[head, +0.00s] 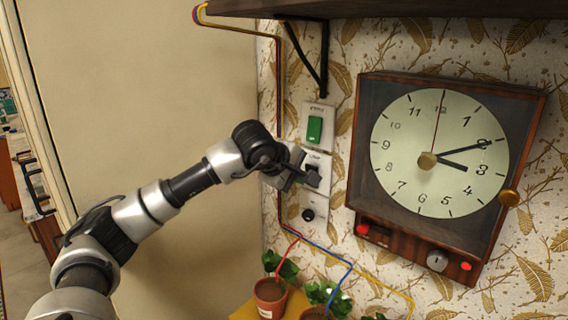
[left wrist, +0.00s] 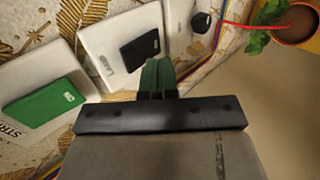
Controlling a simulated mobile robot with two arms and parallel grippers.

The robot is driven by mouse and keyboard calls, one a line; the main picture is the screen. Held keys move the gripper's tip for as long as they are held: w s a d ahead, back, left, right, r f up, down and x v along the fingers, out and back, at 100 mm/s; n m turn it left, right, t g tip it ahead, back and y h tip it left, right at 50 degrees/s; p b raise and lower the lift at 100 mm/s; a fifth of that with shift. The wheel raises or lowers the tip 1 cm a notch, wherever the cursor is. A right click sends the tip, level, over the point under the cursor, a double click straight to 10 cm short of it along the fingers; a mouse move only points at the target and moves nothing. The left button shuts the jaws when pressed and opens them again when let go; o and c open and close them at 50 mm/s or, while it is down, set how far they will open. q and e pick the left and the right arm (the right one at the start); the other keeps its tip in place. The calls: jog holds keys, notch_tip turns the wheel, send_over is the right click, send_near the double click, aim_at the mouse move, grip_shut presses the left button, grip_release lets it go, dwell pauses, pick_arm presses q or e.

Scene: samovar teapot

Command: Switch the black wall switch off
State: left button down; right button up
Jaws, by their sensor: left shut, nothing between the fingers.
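The black wall switch (left wrist: 140,50) sits on a white plate, the middle one of three plates in the left wrist view. In the head view its plate (head: 324,160) shows, but my gripper covers much of the switch. My left gripper (head: 313,179) is in front of that plate, and in the left wrist view its fingertips (left wrist: 158,72) are shut together and empty. They appear very near the lower edge of the black switch; I cannot tell whether they touch it. My right gripper is not in view.
A green switch (head: 315,130) is above and a black round knob (head: 308,214) below. A clock (head: 440,160) hangs to the right. A shelf (head: 380,8) with a bracket juts out above. Potted plants (head: 270,290) stand below. Coloured wires run along the wall.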

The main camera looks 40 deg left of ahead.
aim_at(311, 166)
pick_arm(q)
jog(key=shift+w+d+r+p, duration=0.1)
jog(key=shift+w+r+p, duration=0.1)
jog(key=shift+w, duration=0.45)
jog(key=shift+w+d+r+p, duration=0.1)
jog(key=shift+w+p, duration=0.1)
jog(key=shift+w, duration=0.4)
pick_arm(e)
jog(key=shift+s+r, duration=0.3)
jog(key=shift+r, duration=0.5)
pick_arm(q)
jog(key=shift+w+r+p, duration=0.2)
jog(key=shift+r+p, duration=0.15)
jog(key=shift+p, duration=0.35)
jog(key=shift+w+g+p, duration=0.15)
jog(key=shift+g+p, duration=0.15)
jog(key=shift+g, duration=0.1)
jog(key=shift+f, duration=0.25)
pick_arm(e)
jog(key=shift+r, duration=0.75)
pick_arm(q)
jog(key=shift+r, duration=0.15)
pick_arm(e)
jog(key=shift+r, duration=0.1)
pick_arm(q)
jog(key=shift+r+p, duration=0.3)
jog(key=shift+r, duration=0.4)
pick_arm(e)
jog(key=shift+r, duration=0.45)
